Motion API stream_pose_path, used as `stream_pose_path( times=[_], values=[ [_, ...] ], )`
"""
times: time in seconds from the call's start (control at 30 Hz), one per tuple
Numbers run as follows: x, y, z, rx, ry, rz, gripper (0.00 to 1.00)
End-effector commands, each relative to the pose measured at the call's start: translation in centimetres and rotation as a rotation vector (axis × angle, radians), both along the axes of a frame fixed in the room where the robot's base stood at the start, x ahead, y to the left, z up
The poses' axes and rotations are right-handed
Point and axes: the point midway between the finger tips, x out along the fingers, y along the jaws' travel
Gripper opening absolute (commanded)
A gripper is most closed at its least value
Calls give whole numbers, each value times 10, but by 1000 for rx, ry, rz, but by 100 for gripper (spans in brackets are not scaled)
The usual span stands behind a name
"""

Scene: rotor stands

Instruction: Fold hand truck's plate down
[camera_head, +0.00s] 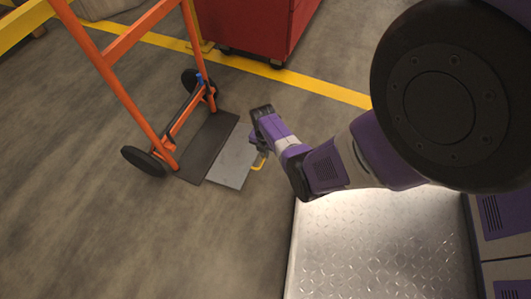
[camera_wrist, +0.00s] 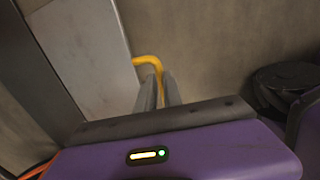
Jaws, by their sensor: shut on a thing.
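The orange hand truck (camera_head: 127,95) stands upright on two black wheels at the left of the head view. Its dark base (camera_head: 207,147) reaches out at the bottom, and the light grey plate (camera_head: 232,165) extends from it, looking about level and low over the floor. I cannot tell whether the plate touches the floor. A yellow handle (camera_head: 258,164) sits on the plate's outer edge. In the wrist view, my gripper (camera_wrist: 160,84) is shut on this yellow handle (camera_wrist: 147,60), beside the grey plate (camera_wrist: 85,50).
A red cabinet (camera_head: 255,28) on casters stands behind, near a yellow floor line (camera_head: 300,80). A yellow beam (camera_head: 25,22) is at the upper left. The concrete floor in front of the hand truck is clear.

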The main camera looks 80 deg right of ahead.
Motion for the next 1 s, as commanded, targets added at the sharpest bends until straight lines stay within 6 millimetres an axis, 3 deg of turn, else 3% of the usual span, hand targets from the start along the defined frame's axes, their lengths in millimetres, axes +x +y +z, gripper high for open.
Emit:
stream_pose_path(
  times=[0.03,0.27,0.63,0.67,0.73,1.0],
  values=[
    [6,-2,13,-3,-7,1,0],
    [25,-6,45,-5,-13,3,0],
    [32,-9,47,-11,-17,8,0],
    [32,-9,47,-12,-18,8,18],
    [32,-9,47,-12,-17,9,32],
    [27,-8,46,-6,-11,4,32]
  ],
)
